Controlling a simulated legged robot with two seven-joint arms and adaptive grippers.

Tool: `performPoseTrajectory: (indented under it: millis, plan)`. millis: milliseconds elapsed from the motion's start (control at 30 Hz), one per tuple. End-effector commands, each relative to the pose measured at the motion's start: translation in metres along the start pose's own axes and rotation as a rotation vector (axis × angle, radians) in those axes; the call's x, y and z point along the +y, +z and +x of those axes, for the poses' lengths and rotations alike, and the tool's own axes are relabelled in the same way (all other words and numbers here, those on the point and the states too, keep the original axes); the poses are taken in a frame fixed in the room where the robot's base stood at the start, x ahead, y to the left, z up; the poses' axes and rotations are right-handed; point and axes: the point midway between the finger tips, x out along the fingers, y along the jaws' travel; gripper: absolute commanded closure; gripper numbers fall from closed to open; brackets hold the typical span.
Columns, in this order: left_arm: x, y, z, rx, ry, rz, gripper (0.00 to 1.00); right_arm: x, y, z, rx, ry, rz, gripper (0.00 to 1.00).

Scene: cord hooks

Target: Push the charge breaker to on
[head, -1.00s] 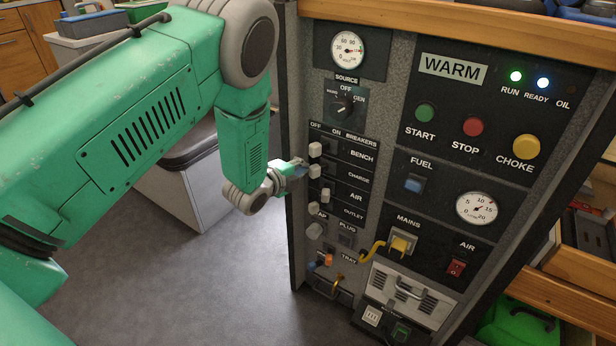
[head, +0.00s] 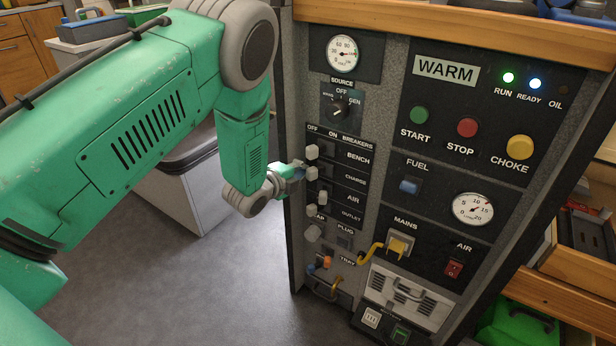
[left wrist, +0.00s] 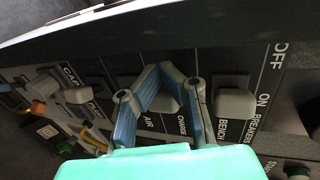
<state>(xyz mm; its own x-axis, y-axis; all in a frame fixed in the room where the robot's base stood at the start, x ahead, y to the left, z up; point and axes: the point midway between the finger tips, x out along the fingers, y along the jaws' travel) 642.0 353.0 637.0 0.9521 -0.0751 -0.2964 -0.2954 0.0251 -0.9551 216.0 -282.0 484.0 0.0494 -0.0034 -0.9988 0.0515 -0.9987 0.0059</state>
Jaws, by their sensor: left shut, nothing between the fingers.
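The charge breaker (head: 312,173) is a pale knob in the breaker column of the upright panel, below the bench breaker (head: 312,152). It sits toward the OFF side. My left gripper (head: 298,172) is shut and empty, with its tips just left of the charge knob; I cannot tell whether they touch. In the left wrist view, the gripper (left wrist: 160,78) is over the charge row and its blue-padded fingers partly hide the knob. The bench knob (left wrist: 236,103) shows to its right. My right gripper is not in view.
The air breaker (head: 322,198) sits further right than its neighbours. The outlet breaker (head: 310,211) is just below. A source dial (head: 340,109) is above, and a yellow mains plug (head: 399,246) is at lower right. Open floor (head: 200,285) lies left of the panel.

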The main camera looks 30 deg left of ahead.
Motion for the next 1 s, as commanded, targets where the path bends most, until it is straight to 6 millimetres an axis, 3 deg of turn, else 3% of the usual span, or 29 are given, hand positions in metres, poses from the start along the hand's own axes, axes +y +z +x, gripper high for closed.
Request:
performPoseTrajectory:
  millis: [333, 1000]
  plan:
    - [0.0, -0.001, 0.0, 0.0, 0.0, 0.0, 1.0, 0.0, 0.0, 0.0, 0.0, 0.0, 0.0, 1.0]
    - [0.0, -0.028, 0.0, 0.001, 0.0, -0.001, 1.0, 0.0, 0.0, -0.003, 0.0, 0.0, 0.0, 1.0]
